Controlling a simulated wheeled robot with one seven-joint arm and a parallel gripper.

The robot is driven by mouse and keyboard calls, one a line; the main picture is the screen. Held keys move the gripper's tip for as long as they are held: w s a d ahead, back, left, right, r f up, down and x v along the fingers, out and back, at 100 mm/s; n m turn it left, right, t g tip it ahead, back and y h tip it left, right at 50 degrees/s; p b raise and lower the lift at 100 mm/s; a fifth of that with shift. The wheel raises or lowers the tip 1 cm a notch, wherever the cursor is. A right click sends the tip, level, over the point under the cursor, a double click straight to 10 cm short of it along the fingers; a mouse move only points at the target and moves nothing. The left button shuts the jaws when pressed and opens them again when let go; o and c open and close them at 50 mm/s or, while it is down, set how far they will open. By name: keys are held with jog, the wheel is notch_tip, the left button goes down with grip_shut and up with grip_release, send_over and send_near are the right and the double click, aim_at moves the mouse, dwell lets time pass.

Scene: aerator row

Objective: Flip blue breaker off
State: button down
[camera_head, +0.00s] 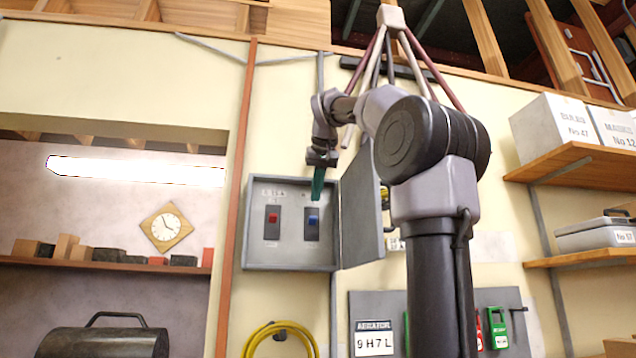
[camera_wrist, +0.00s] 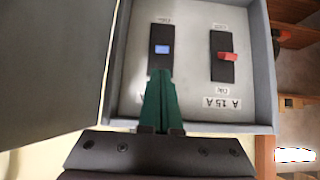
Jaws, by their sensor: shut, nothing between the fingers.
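The blue breaker (camera_head: 313,220) is a blue toggle on a dark plate at the right inside the open grey breaker box (camera_head: 290,262). In the wrist view the blue toggle (camera_wrist: 162,49) looks flat and shows just beyond the fingertips. The red breaker (camera_head: 272,218) is on the left; in the wrist view its red lever (camera_wrist: 228,57) sticks out sideways. My gripper (camera_head: 317,197) has green fingers, shut and empty, pointing at the blue breaker's plate; they also show in the wrist view (camera_wrist: 160,76). I cannot tell whether the fingertips touch it.
The box door (camera_head: 362,208) hangs open on the right, close to my arm. A yellow hose (camera_head: 280,326) hangs below. A board with an "AERATOR 9H7L" sign (camera_head: 374,338) is below right. Shelves with boxes (camera_head: 556,125) are at the far right.

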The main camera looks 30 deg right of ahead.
aim_at(314, 217)
jog(key=shift+x, duration=2.25)
jog(key=shift+s+a+f+t+h, duration=0.1)
jog(key=shift+s+f+t+h, duration=0.15)
jog(key=shift+t, duration=0.5)
jog(key=shift+s+a+f+t+h, duration=0.15)
jog(key=shift+s+f+t, duration=0.15)
jog(key=shift+t, duration=0.45)
jog(key=shift+s+d+f, duration=0.1)
jog(key=shift+s+f, duration=0.05)
jog(key=shift+s, duration=0.05)
jog(key=shift+s+f, duration=0.3)
jog(key=shift+f, duration=0.25)
jog(key=shift+r, duration=0.15)
jog(key=shift+r, duration=0.7)
